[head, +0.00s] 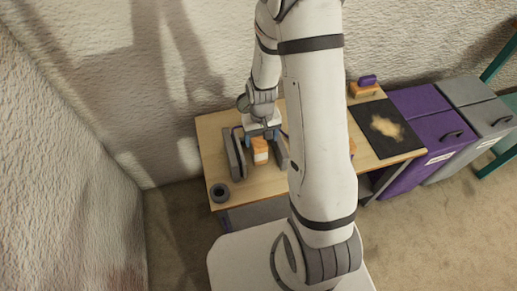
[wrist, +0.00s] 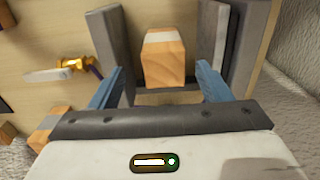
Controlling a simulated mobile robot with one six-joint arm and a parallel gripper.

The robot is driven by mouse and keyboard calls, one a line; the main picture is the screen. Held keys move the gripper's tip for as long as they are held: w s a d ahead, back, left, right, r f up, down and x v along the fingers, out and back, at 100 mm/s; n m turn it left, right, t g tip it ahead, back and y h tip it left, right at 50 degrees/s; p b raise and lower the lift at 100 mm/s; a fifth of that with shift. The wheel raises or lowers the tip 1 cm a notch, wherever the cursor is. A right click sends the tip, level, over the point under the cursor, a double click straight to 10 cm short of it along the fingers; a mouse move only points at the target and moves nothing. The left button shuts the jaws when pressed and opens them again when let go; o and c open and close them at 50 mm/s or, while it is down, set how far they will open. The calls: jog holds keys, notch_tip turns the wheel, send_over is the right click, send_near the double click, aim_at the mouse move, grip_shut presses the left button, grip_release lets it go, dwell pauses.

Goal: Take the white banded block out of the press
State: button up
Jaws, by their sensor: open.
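The white banded block (wrist: 165,66) is orange wood with a pale band across it. It sits between the two grey walls of the press (wrist: 103,38), with gaps at both sides in the wrist view. In the head view the block (head: 260,155) shows between the grey press sides (head: 234,153), partly hidden by my gripper. My gripper (head: 262,134) is over the press. In the wrist view its blue fingers (wrist: 158,80) are open, one to each side of the block, and apart from it. Whether the fingers reach down to the block's height is unclear.
A dark ring (head: 220,192) lies at the table's front left corner. A black mat (head: 388,128) with a sandy patch lies at right. An orange block with a purple piece (head: 365,87) stands behind it. Purple (head: 424,117) and grey cabinets stand right of the table. My arm hides the table's middle.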

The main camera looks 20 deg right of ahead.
jog(key=shift+w+a+f, duration=0.15)
jog(key=shift+f, duration=1.75)
jog(key=shift+w+a+f, duration=0.1)
jog(key=shift+w+f, duration=0.05)
jog(key=shift+f, duration=1.75)
jog(key=shift+c, duration=0.4)
jog(key=c, duration=1.1)
